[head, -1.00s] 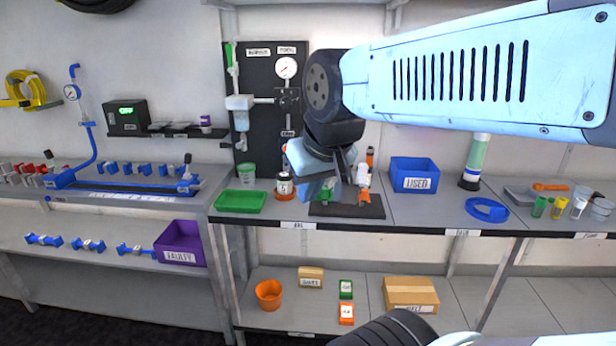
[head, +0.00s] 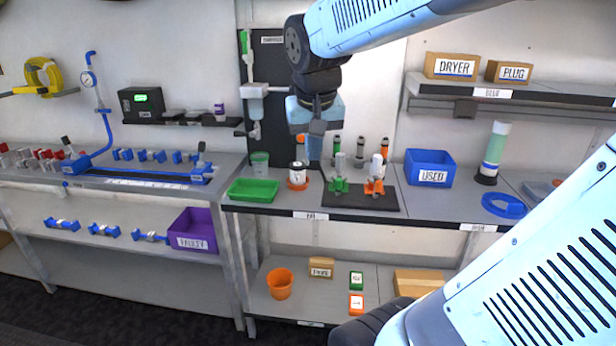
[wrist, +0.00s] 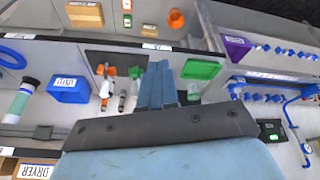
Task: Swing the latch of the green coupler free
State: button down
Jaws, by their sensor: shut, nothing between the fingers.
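The green coupler (head: 339,186) stands upright on a black mat (head: 358,206) on the bench, with a grey-white upper part. Its latch is too small to make out. An orange coupler (head: 375,186) stands just right of it on the same mat. My gripper (head: 314,158) is shut and empty, pointing down above and slightly left of the green coupler, apart from it. In the wrist view my closed fingers (wrist: 161,66) cover part of the mat, and the orange coupler (wrist: 105,72) shows beside them.
A white jar on an orange base (head: 297,176) and a green tray (head: 253,190) stand left of the mat. A blue USED bin (head: 430,168) stands right. Several slim capped cylinders (head: 360,152) stand behind the couplers. The bench front strip is clear.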

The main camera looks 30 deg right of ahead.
aim_at(339, 179)
jog(key=w+d+f+m+g+h, duration=0.2)
jog(key=w+f, duration=0.3)
jog(key=w, duration=0.5)
jog(key=w+d+f+m+g+h, duration=0.1)
jog(key=w+d+f+m, duration=0.3)
jog(key=w, duration=0.6)
jog(key=w+d+f+m+g+h, duration=0.2)
jog(key=w+d+f+m, duration=0.1)
jog(key=w, duration=0.7)
notch_tip(339, 179, down, 3)
jog(key=shift+w+d+r+m+g+h, duration=0.15)
jog(key=shift+d+m+g+h, duration=0.2)
jog(key=shift+d, duration=0.25)
jog(key=x, duration=0.3)
jog(key=s+x, duration=0.1)
jog(key=x, duration=0.3)
jog(key=s+r+x, duration=0.1)
jog(key=x, duration=0.3)
jog(key=shift+s+d+f, duration=0.1)
jog(key=shift+s+d, duration=0.15)
jog(key=shift+d, duration=0.2)
jog(key=shift+s+d, duration=0.3)
jog(key=shift+s, duration=0.15)
